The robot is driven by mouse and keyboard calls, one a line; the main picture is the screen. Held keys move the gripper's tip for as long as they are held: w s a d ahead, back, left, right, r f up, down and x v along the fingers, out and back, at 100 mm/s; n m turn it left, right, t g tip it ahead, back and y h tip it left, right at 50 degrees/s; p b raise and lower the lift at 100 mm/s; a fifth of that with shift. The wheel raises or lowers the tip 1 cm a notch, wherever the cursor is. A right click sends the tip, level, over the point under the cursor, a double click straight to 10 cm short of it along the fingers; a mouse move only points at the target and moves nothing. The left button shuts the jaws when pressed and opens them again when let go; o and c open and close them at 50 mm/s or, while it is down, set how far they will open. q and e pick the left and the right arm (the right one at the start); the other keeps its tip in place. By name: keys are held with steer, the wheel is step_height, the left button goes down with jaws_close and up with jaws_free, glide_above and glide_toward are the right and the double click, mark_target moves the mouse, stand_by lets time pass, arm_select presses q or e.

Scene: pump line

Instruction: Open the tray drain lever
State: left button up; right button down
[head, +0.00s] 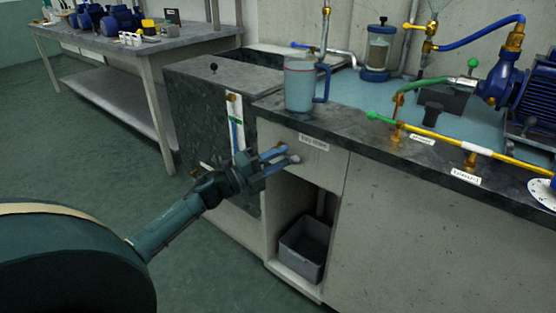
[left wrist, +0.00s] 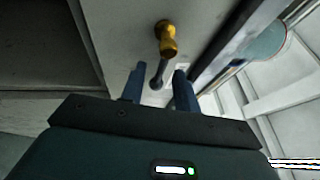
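The drain lever shows in the left wrist view as a brass valve body (left wrist: 166,38) with a grey handle (left wrist: 157,74) on the pale cabinet front. In the head view a small label (head: 313,142) sits on the cabinet front under the counter edge, and my left gripper (head: 284,157) is beside it, largely hiding the lever. In the left wrist view my left gripper (left wrist: 158,88) has its two blue fingers apart, with the grey handle between them. A gap shows on each side of the handle. My right gripper is not in view.
A blue-handled jug (head: 300,86) stands on the counter near its edge, above my left gripper. A grey bin (head: 305,246) sits in the open cabinet bay below. A yellow pipe (head: 450,146) and a blue pump (head: 512,85) are at right. Floor is clear at left.

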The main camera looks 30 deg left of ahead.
arm_select(q)
steer(key=shift+c, duration=0.4)
jaws_close()
